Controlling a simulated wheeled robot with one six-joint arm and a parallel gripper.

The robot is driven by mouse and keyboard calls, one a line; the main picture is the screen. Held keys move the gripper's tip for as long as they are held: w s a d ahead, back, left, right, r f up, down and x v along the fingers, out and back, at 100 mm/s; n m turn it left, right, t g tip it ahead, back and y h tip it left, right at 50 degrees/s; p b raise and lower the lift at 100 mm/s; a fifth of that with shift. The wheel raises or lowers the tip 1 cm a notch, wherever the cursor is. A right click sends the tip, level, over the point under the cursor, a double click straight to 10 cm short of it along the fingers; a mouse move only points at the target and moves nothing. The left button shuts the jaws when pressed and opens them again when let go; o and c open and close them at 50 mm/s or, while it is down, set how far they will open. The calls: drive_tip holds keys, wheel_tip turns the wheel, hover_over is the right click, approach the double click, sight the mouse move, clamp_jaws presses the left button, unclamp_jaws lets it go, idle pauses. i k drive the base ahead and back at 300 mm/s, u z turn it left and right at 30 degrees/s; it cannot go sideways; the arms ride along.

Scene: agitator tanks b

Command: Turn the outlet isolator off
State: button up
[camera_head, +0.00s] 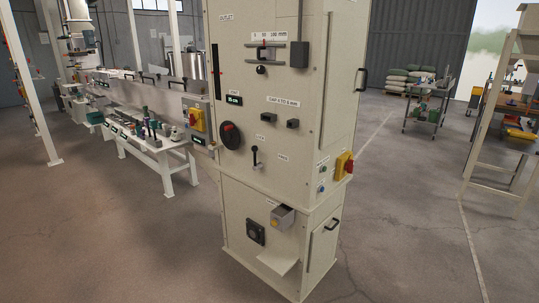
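A tall cream cabinet (285,80) stands in the middle of the head view, with a small label at its upper left that seems to read "OUTLET". A red rotary handle on a yellow plate (345,165) sits on the cabinet's right side face. A second yellow plate with a red knob (196,119) is on a grey box at the cabinet's left edge. A round black dial with a red part (230,135) is on the front face. I cannot read which one is marked as the isolator, nor their positions. My gripper is not in view.
The cabinet front also bears a black lever (256,156), a grey box with a yellow button (282,217) and a jutting tray (278,262). A bench with small parts (160,160) stands left, a trolley (428,105) and shelf frame right. Floor in front is clear.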

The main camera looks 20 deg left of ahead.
sight(349, 166)
drive_tip(key=u, duration=0.25)
drive_tip(key=i, duration=0.45)
drive_tip(key=u, duration=0.15)
drive_tip(key=k, duration=0.5)
drive_tip(key=z, duration=0.65)
drive_tip(key=i, duration=0.35)
drive_tip(key=z, duration=0.7)
drive_tip(key=i, duration=1.4)
drive_tip(key=u, duration=0.9)
drive_tip(key=i, duration=0.7)
drive_tip(key=u, duration=0.75)
